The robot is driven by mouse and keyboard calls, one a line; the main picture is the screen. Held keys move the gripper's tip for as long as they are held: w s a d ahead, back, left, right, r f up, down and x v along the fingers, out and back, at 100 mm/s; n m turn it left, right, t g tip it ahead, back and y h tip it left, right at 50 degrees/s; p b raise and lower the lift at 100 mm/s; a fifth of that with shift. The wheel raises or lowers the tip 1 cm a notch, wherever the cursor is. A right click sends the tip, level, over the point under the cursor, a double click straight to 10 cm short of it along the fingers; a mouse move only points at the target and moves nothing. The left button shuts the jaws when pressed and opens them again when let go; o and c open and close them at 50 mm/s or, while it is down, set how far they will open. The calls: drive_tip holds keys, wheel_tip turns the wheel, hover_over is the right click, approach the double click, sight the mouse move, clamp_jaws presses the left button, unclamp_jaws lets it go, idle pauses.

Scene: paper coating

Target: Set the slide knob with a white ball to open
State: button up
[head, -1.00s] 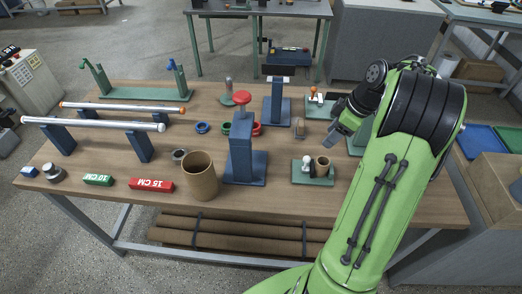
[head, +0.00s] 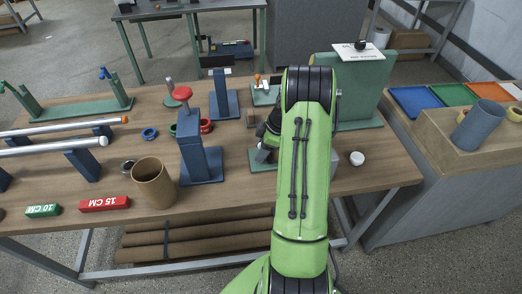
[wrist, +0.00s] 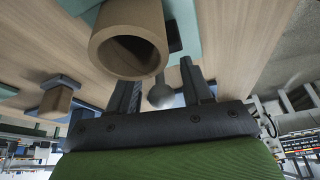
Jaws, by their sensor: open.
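In the head view the teal-green base (head: 257,160) of a small fixture shows at the left edge of my arm. Its knob and tube are hidden there by my arm. In the wrist view a round ball knob (wrist: 160,95), greyish in shadow, sits between the fingers of my open gripper (wrist: 160,78). No finger is clearly seen touching it. A brown cardboard tube piece (wrist: 107,45) lies just beyond the fingers, its open end toward the camera. My gripper's fingers are hidden in the head view.
A blue stand (head: 195,140) with a red knob (head: 182,93) stands left of my arm. A cardboard tube (head: 153,184) stands near the front edge. A white round piece (head: 357,158) lies right of my arm. A tall green panel (head: 340,95) stands behind it.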

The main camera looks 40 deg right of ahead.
drive_tip(key=shift+f, duration=0.2)
clamp_jaws()
drive_tip(key=shift+w+a, duration=0.1)
drive_tip(key=shift+w+a+b, duration=0.45)
drive_tip(key=shift+a+b, duration=0.1)
drive_tip(key=shift+a, duration=0.05)
drive_tip(key=shift+w+a+r, duration=0.1)
drive_tip(key=shift+w+a, duration=0.05)
drive_tip(key=shift+a, duration=0.1)
unclamp_jaws()
drive_tip(key=shift+d, duration=0.1)
